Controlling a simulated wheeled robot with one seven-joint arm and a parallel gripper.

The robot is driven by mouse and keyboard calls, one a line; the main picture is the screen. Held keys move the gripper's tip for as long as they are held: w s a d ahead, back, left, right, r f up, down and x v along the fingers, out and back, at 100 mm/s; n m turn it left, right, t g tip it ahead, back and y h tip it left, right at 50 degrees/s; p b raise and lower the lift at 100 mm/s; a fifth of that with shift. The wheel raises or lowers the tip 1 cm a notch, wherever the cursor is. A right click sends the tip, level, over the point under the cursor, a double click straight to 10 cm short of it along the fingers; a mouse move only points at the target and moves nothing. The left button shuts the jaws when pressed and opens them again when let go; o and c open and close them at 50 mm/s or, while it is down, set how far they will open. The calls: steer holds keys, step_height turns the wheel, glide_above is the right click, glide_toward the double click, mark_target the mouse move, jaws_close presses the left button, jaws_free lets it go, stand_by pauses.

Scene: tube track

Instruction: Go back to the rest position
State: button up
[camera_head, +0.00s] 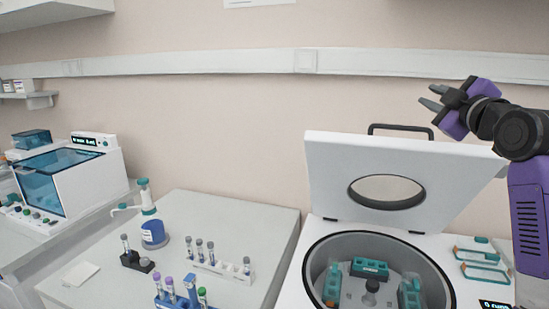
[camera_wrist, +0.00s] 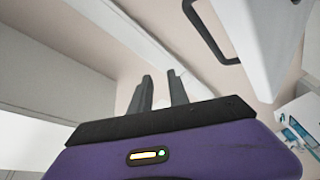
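My gripper (camera_head: 433,96) is raised at the upper right of the head view, above and beside the open lid (camera_head: 400,160) of the centrifuge (camera_head: 447,270). Its two fingers are apart with nothing between them. In the wrist view the gripper (camera_wrist: 160,92) also shows two dark fingers with an empty gap, and the wall behind them. The lid stands tilted up, and its dark handle (camera_wrist: 207,38) shows at the top of the wrist view. The gripper appears clear of the lid.
Inside the centrifuge bowl are teal tube holders (camera_head: 369,267). A white tube rack (camera_head: 222,264) with several tubes, a blue rack (camera_head: 178,300) and a dark holder (camera_head: 137,261) stand on the bench (camera_head: 232,207). A white machine with a blue window (camera_head: 85,183) is at the left.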

steer(key=s+a+f+m+t+h, duration=0.15)
steer(key=s+f+m, duration=0.25)
steer(key=s+f, duration=0.4)
steer(key=s+a+f+m+h, duration=0.1)
steer(key=s+a+f+m, duration=0.3)
steer(key=f, duration=0.7)
steer(key=s+a+f+m+t+h, duration=0.1)
steer(key=s+f+m, duration=0.3)
steer(key=s+f, duration=0.45)
steer(key=s+a+f+g+y, duration=0.1)
steer(key=s+f, duration=0.5)
steer(key=s, duration=0.6)
steer(key=s+a+f+g+y, duration=0.1)
steer(key=s+a+f+g, duration=0.2)
steer(key=s, duration=1)
steer(key=s+a+f+g+y+b, duration=0.1)
steer(key=s+a+f+g, duration=0.1)
steer(key=s+a+f, duration=0.3)
steer(key=s+f, duration=0.4)
steer(key=s, duration=0.4)
steer(key=shift+s+g, duration=0.15)
steer(key=shift+g, duration=0.2)
steer(key=shift+r, duration=0.1)
